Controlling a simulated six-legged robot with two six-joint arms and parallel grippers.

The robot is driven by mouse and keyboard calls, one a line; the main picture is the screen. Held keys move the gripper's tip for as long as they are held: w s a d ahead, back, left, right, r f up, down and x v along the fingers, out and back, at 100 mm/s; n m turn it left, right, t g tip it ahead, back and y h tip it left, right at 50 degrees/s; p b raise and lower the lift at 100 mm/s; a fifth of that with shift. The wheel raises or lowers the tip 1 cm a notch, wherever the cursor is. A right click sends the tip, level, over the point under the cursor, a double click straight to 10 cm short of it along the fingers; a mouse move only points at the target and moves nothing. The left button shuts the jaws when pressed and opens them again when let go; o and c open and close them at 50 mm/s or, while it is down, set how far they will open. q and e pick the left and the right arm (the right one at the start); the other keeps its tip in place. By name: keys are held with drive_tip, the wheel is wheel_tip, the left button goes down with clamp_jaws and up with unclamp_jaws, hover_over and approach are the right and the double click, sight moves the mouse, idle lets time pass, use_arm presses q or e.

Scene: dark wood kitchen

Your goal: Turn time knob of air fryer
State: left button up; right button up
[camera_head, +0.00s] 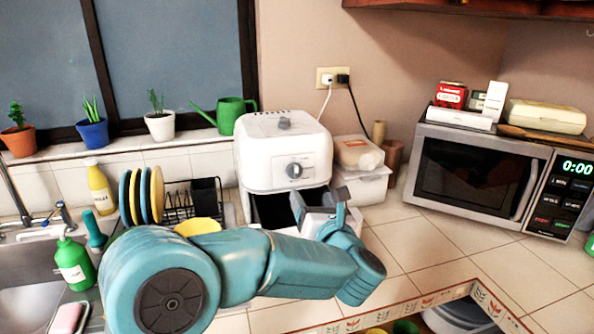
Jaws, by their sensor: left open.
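The white air fryer (262,160) stands on the tiled counter against the wall, left of the picture's middle. A round grey knob (293,170) is on its front face, and a second grey knob (284,123) is on its top. I cannot read which one sets the time. A dark opening (270,207) shows below the front face. My left gripper (318,201) is open and empty, in front of the fryer's lower right part. In the picture it is below and right of the front knob, apart from it. My right gripper is not in view.
Lidded containers (361,170) stand right of the fryer, and a microwave (478,183) is farther right. A dish rack (190,203) with plates and a yellow bowl (197,226) is on the left. Counter tiles (425,240) before the microwave are clear.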

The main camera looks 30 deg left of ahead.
sight(297, 175)
use_arm(q)
drive_tip(key=p+x, duration=0.1)
drive_tip(key=x, duration=0.3)
drive_tip(key=p+x, duration=0.1)
drive_tip(key=x, duration=0.3)
drive_tip(key=p+x, duration=0.1)
drive_tip(key=x, duration=0.3)
drive_tip(key=shift+w+a+f, duration=0.15)
drive_tip(key=shift+w+f, duration=0.15)
drive_tip(key=shift+w, duration=0.1)
drive_tip(key=shift+s+r, duration=0.1)
drive_tip(key=shift+r, duration=0.05)
drive_tip(key=shift+a, duration=0.1)
drive_tip(key=c, duration=1.1)
